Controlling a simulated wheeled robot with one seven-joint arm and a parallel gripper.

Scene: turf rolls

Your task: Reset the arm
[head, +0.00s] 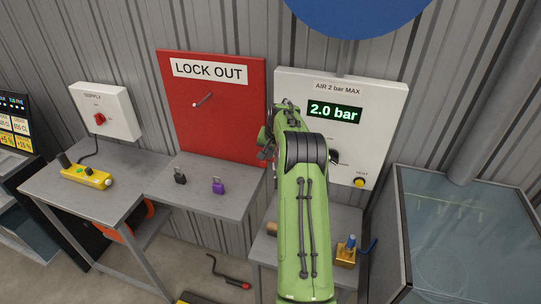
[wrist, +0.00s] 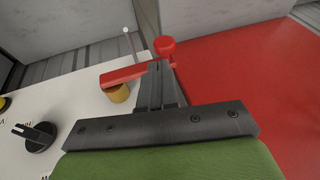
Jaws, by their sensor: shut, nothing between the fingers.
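My green arm rises in the middle of the head view, in front of the white air panel (head: 374,110) with its "2.0 bar" display (head: 335,110). My gripper's fingertips are largely hidden there by the arm. In the wrist view my gripper (wrist: 158,72) is shut, with its dark fingers together and nothing between them. A red bar (wrist: 128,76) and a red round knob (wrist: 165,45) show right by the fingertips. I cannot tell whether they touch. A brass-coloured cylinder (wrist: 117,93) sits beneath the bar on the white panel.
The red LOCK OUT board (head: 230,125) stands left of my arm, with a peg (head: 203,99). A black padlock (head: 180,176) and a purple padlock (head: 218,187) lie on the grey shelf below. A brass item (head: 346,252) stands lower right. A glass-sided case (head: 465,220) is at right.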

